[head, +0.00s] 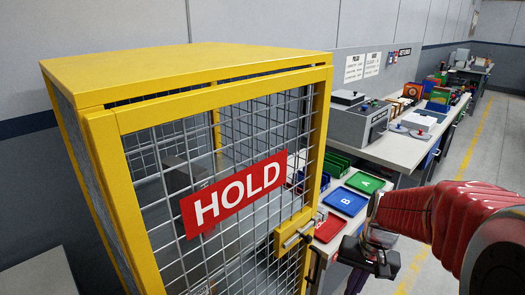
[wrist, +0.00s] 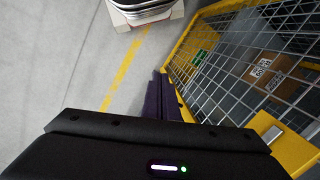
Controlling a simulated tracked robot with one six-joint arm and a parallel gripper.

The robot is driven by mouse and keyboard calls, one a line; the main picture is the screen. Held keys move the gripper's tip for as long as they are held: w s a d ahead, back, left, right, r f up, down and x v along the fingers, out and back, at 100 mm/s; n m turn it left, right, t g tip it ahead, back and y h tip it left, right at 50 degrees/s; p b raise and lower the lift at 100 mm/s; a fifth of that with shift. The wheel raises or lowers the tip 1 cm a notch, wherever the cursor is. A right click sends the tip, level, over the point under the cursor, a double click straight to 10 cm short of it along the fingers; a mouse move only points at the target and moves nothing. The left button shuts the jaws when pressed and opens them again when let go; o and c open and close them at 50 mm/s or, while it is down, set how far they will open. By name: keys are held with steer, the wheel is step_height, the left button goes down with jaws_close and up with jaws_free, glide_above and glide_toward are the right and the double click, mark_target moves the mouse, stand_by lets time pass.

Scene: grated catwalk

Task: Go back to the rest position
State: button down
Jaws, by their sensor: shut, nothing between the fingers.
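My gripper (head: 385,266) is at the lower right of the head view, at the end of my red arm, to the right of the yellow cage and apart from it. In the wrist view its dark purple fingers (wrist: 166,98) are together, with nothing between them. The cage door carries a red HOLD sign (head: 234,195) and a yellow latch plate (head: 296,234) with a metal bolt. I cannot tell whether the door is fully closed.
The yellow mesh cage (head: 190,68) fills the left; its mesh is right of my fingers in the wrist view (wrist: 222,85). A workbench (head: 400,150) with coloured trays, including blue tray B (head: 345,201), runs behind. Grey floor (head: 480,150) with a yellow line is open at right.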

steer(key=s+a+r+n+t+h, duration=0.1)
steer(key=s+a+r+n+t, duration=0.3)
steer(key=s+r, duration=0.8)
steer(key=shift+a+r+t, duration=0.55)
steer(key=shift+a+t, duration=0.25)
steer(key=shift+a, duration=0.35)
